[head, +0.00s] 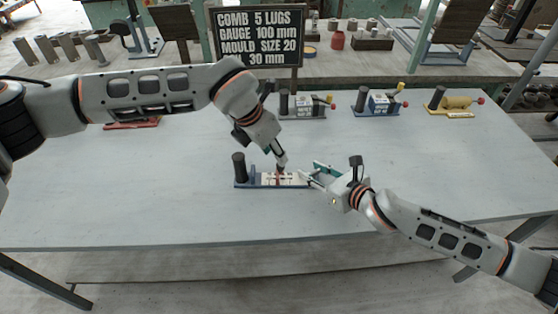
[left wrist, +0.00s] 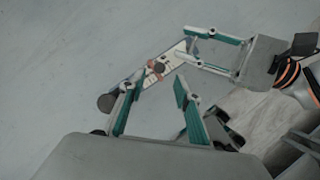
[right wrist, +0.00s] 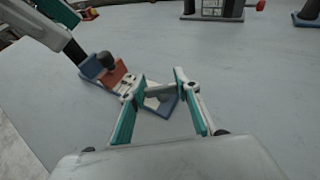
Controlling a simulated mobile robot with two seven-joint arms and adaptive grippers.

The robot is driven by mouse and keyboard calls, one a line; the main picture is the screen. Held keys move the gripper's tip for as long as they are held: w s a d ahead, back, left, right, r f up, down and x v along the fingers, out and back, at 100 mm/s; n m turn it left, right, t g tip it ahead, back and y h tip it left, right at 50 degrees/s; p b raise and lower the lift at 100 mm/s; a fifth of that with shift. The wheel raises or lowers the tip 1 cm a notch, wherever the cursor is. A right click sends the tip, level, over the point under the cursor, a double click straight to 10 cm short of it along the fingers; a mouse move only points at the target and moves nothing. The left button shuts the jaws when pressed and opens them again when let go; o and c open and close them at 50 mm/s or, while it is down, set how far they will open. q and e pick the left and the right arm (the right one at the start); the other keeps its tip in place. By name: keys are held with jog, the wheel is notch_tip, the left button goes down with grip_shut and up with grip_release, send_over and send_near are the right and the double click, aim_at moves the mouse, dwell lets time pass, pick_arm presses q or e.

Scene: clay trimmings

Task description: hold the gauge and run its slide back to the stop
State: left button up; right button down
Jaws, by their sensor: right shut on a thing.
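The gauge (head: 246,184) lies on the near table with a blue base, a pale scale and a dark post at its left end. Its reddish slide has a dark knob (left wrist: 159,67) and sits near mid-length; the right wrist view shows the slide (right wrist: 114,76) too. My right gripper (head: 308,177) is shut on the gauge's right end. My left gripper (head: 281,166) points down over the slide. In the left wrist view its fingers (left wrist: 160,80) are apart, with the knob just beyond the gap between their tips. I cannot tell whether they touch it.
Similar devices stand at the table's back: one with a grey block (head: 304,105), one blue-and-white (head: 380,104), one yellow (head: 455,104). A red one (head: 132,124) lies behind my left arm. A black sign (head: 257,38) stands behind. The table's front is clear.

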aim_at(278, 165)
pick_arm(q)
jog(key=x, duration=0.6)
jog(key=shift+r, duration=0.1)
jog(key=shift+w+a, duration=0.1)
grip_shut()
